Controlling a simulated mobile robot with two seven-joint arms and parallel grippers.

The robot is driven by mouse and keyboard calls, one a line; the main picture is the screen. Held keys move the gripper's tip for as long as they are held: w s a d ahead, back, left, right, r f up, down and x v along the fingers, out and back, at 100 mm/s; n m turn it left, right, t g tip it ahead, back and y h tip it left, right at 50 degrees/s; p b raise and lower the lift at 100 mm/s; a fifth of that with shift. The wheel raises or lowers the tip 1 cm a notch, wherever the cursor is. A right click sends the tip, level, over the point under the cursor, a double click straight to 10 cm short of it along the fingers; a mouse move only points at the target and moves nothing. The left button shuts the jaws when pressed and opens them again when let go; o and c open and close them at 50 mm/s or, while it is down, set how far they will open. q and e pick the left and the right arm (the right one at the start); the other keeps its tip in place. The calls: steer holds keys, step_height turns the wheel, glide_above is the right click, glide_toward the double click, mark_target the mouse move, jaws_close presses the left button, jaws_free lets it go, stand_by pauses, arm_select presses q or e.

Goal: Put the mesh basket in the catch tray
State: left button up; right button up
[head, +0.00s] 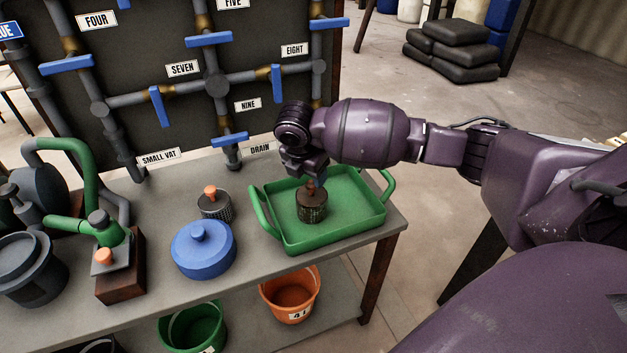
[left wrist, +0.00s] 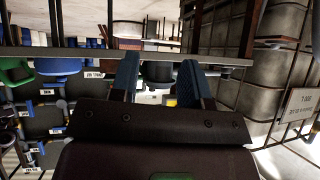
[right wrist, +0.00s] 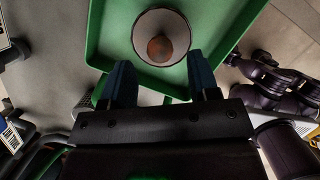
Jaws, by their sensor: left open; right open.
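The green catch tray (head: 378,212) lies on the right end of the bench. A dark mesh basket (head: 312,208) with an orange knob stands upright inside it, near the middle. My right gripper (head: 316,183) is right above this basket at its knob, fingers pointing down. In the right wrist view the gripper (right wrist: 160,78) is open, and the round basket (right wrist: 178,22) with its knob lies just beyond the fingertips, apart from them. A second mesh basket (head: 215,205) with an orange knob stands on the bench left of the tray. My left gripper (left wrist: 158,75) is open and empty.
A blue round lidded vessel (head: 203,250) stands left of the tray, in front of the second basket. A green-handled pump (head: 105,240) is further left. The pipe panel (head: 215,85) with blue valve handles rises behind. Orange (head: 291,294) and green (head: 193,328) buckets stand below.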

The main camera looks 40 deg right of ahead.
steer(key=p+v, duration=0.1)
steer(key=v, duration=0.7)
steer(key=shift+p, duration=0.35)
